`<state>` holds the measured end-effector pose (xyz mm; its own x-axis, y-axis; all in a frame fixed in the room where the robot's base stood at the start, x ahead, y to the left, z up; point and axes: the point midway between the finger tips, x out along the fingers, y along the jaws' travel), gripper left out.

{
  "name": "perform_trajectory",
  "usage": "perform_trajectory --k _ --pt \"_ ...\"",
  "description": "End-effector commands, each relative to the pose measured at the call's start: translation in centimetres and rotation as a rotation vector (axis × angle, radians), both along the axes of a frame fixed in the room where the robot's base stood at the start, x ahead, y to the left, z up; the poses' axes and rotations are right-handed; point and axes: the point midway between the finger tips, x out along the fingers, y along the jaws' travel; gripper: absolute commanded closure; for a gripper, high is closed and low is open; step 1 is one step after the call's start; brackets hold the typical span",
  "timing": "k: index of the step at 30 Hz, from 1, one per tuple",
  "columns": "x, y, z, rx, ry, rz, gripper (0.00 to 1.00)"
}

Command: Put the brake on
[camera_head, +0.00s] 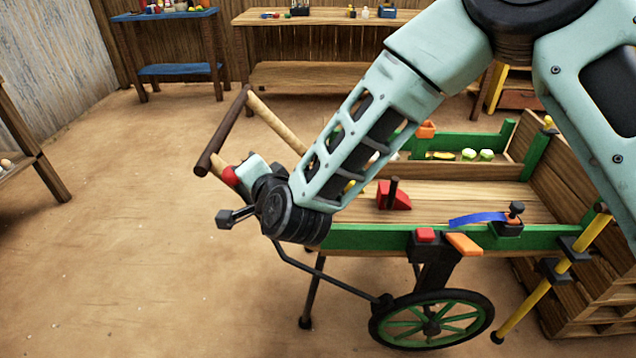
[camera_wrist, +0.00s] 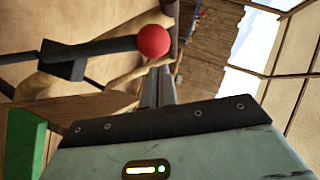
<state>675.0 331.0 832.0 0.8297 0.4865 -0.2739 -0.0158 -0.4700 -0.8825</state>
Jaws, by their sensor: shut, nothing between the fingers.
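A lever with a red ball knob (camera_wrist: 153,41) on a black rod (camera_wrist: 108,46) shows in the wrist view. The red knob (camera_head: 229,176) also shows in the head view, beside the cart's wooden handle (camera_head: 222,133). I take this lever to be the brake. My gripper (camera_wrist: 159,72) is shut and empty, its dark fingertips close to the knob's lower right in the wrist view. I cannot tell whether they touch it. In the head view my arm hides most of the lever and my fingertips. The cart (camera_head: 375,238) has green rails and a spoked wheel (camera_head: 432,319).
On the cart are a red wedge block (camera_head: 394,196) and a blue strap (camera_head: 478,218); a back tray holds green and yellow produce (camera_head: 468,154). Wooden crates (camera_head: 580,300) stand at the right. A blue table (camera_head: 165,16) and a wooden bench (camera_head: 330,17) stand behind.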

Motion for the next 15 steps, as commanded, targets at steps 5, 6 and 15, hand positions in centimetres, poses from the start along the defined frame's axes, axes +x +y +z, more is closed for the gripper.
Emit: perform_trajectory --k 5,6,15 --pt "0.0 1.1 -0.2 0.001 0.0 0.0 1.0" --pt "0.1 1.2 -0.2 0.001 0.0 0.0 1.0" --pt "0.1 1.6 -0.3 0.004 0.0 0.001 1.0"
